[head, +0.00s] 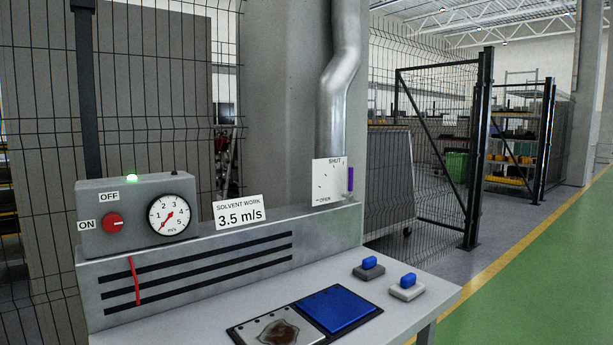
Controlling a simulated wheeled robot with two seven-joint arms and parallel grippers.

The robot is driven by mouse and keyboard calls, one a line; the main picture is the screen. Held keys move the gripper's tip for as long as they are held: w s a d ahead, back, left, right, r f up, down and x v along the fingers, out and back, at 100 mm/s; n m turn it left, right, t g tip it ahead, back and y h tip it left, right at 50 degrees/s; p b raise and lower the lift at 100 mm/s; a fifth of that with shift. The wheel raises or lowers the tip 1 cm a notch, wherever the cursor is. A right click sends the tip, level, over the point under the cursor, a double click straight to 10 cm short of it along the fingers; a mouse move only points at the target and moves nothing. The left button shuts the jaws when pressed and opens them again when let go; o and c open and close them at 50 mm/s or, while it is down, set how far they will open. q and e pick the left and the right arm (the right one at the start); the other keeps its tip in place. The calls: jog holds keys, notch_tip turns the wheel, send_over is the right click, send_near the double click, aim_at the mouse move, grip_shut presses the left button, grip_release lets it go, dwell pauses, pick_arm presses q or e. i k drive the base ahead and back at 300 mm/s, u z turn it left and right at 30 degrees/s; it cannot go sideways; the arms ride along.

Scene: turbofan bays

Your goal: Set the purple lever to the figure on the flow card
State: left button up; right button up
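The purple lever (350,179) shows as a narrow upright strip at the right edge of a white scale plate (328,181) on the metal duct. The plate reads SHUT at the top and OPEN at the bottom, with small marks between; the lever's exact setting is hard to tell. The flow card (240,213) stands on the bench's back ledge and reads "SOLVENT WORK 3.5 m/s". Left of it, a round m/s gauge (171,215) has a red needle that appears to point to the lower left, near the low end. Neither gripper is in view.
A grey box holds the gauge, a red knob (113,223) between OFF and ON labels, and a lit green lamp (131,178). A slotted panel has a red streamer (134,281). A blue pad (338,309), a stained plate (279,330) and two blue-topped blocks lie on the bench (430,289).

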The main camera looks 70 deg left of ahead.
aim_at(351, 179)
jog(key=u, duration=3.25)
jog(key=i, duration=0.1)
jog(key=z, duration=2.25)
